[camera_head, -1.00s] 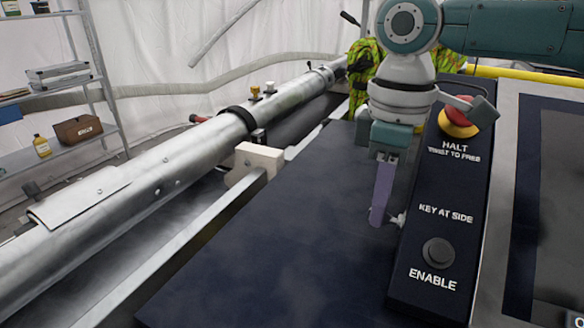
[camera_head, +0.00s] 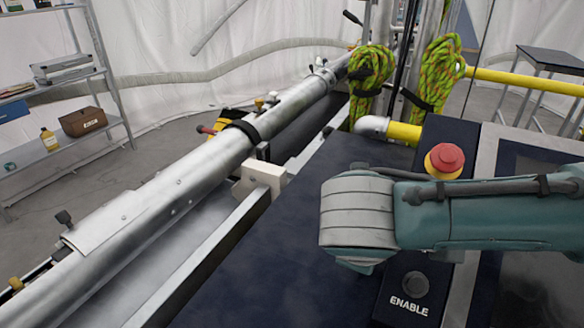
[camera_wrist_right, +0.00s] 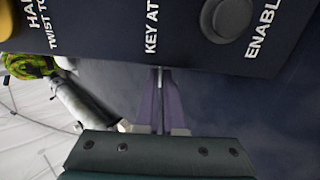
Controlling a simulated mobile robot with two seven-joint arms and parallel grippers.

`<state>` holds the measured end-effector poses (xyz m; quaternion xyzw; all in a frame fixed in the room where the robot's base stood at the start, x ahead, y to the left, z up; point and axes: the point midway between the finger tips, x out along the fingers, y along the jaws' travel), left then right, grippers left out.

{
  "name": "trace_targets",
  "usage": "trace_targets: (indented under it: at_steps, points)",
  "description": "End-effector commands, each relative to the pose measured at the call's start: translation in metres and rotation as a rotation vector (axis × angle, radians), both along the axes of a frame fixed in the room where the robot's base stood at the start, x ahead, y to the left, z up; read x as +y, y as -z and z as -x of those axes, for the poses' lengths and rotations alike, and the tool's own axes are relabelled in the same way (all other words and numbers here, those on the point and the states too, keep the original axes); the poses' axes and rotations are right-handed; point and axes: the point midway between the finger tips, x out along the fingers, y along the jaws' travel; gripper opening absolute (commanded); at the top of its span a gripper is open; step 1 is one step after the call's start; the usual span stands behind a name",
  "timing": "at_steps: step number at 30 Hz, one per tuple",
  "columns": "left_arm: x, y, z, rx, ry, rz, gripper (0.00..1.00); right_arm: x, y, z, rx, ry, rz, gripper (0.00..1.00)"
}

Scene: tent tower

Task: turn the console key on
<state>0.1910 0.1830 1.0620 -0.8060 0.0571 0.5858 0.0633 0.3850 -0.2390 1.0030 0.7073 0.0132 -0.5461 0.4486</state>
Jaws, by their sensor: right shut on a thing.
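The console (camera_head: 398,262) is a dark sloped box with a red stop knob on yellow (camera_head: 444,160) and a grey ENABLE button (camera_head: 415,284). My right arm lies across its middle in the head view and hides the key's side and my right gripper there. In the right wrist view, my right gripper (camera_wrist_right: 159,80) points at the console's side edge, just by the "KEY AT" lettering. Its purple fingers are closed together on the key (camera_wrist_right: 160,71), of which only a thin pale sliver shows at the tips. The key's turn angle cannot be told. My left gripper is in no view.
A dark flat panel (camera_head: 262,262) lies left of the console, beside a long metal tube (camera_head: 180,172) on a rail. Coiled green ropes (camera_head: 371,75) hang behind. A yellow pipe (camera_head: 520,82) runs at the back right. Shelves stand far left.

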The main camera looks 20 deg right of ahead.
Motion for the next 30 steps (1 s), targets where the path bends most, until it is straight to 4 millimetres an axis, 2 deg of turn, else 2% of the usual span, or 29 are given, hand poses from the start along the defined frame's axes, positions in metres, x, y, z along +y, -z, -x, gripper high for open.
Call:
trace_targets:
  at_steps: [8,18,24,30]
  points:
    - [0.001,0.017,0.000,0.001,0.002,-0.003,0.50,0.005,0.011,0.004,-0.167,0.000,0.198,0.00]
    - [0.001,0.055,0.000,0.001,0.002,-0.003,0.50,0.006,0.018,0.005,-0.360,0.001,0.421,0.00]
    - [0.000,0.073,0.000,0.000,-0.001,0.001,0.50,0.006,0.019,0.005,-0.438,0.000,0.515,0.00]
    - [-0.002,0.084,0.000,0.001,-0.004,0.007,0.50,0.006,0.018,0.005,-0.486,-0.001,0.571,0.00]
